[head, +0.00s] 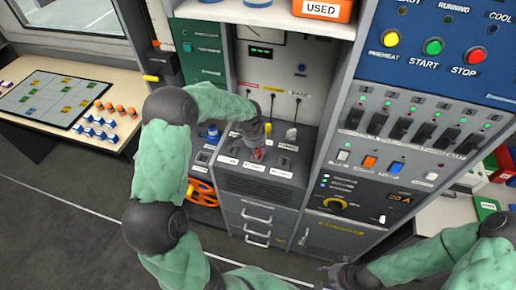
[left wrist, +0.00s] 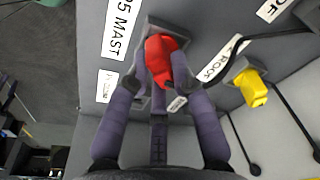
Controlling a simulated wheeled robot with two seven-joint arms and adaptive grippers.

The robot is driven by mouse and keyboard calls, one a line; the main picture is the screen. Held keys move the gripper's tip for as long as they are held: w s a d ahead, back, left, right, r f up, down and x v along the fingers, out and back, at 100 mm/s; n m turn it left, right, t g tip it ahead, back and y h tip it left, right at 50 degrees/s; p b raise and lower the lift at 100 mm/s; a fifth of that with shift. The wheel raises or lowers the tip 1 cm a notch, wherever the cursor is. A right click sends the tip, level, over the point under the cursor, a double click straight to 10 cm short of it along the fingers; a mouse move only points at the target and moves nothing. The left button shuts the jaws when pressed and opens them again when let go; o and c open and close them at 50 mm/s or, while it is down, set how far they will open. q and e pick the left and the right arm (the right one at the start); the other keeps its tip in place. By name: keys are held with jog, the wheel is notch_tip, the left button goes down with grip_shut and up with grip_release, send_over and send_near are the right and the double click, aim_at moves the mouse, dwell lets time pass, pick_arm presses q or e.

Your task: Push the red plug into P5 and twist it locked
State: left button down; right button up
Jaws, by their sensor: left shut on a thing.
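The red plug (left wrist: 160,52) is between the fingers of my left gripper (left wrist: 163,78), at a grey square socket beside the label P5 MAST (left wrist: 121,25). Whether the plug is fully seated or turned cannot be told. In the head view my left gripper (head: 256,146) reaches down to the sloped socket panel, and a bit of the red plug (head: 258,155) shows below it. My right gripper (head: 342,275) is low at the front, away from the panel; its fingers are too unclear to read.
A yellow plug (left wrist: 251,88) with a black cable sits close to the right of the red plug. A switch cabinet (head: 400,130) rises to the right. The floor in front is clear.

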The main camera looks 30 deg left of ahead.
pick_arm(q)
jog(key=shift+s+f, duration=0.15)
jog(key=shift+m+p, duration=0.6)
jog(key=shift+m, duration=0.6)
jog(key=c, duration=1)
grip_release()
jog(key=shift+r, duration=0.3)
notch_tip(320, 180, up, 11)
jog(key=s+a, duration=0.1)
jog(key=shift+s+r, duration=0.2)
jog(key=shift+f, duration=0.1)
